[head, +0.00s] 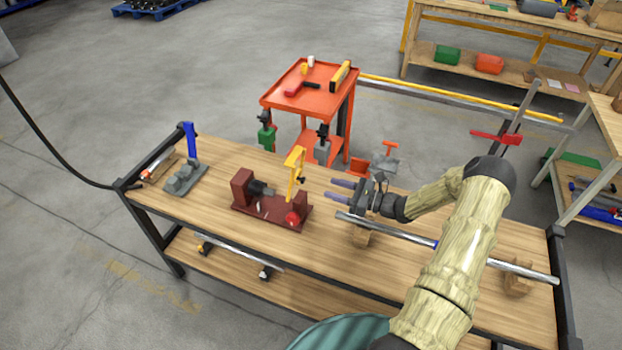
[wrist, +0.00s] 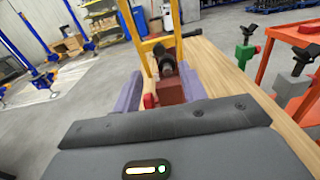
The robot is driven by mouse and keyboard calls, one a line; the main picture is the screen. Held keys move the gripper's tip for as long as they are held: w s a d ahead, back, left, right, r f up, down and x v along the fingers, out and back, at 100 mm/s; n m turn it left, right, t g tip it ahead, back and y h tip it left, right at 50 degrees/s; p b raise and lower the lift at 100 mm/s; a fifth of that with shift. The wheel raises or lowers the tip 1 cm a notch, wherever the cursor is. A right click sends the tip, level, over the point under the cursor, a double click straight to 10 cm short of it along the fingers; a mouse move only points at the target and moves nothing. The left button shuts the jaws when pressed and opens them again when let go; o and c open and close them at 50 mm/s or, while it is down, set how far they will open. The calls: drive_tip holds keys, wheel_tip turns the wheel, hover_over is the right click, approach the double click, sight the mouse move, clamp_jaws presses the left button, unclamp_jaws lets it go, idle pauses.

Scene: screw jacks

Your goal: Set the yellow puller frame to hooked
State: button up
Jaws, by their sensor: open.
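The yellow puller frame (head: 295,172) stands upright on a dark red screw-jack fixture (head: 243,190) on the workbench. A dark screw or spindle (head: 262,188) sits at the fixture's left part, and a red knob (head: 292,218) at its right front. My gripper (head: 336,189) is open and empty, just right of the frame, fingers pointing left toward it. In the wrist view the yellow frame (wrist: 147,58) shows ahead between the two purple fingers (wrist: 160,20), with the dark screw (wrist: 165,62) behind it. I cannot tell whether the frame is hooked on anything.
A grey fixture with a blue handle (head: 190,150) stands at the bench's left end. A long metal bar (head: 480,258) rests on wooden blocks at right.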

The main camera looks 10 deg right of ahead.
drive_tip(key=p, duration=0.2)
approach(296, 176)
drive_tip(key=x, duration=0.5)
drive_tip(key=shift+w+f, duration=0.3)
drive_tip(key=shift+f, duration=0.25)
clamp_jaws()
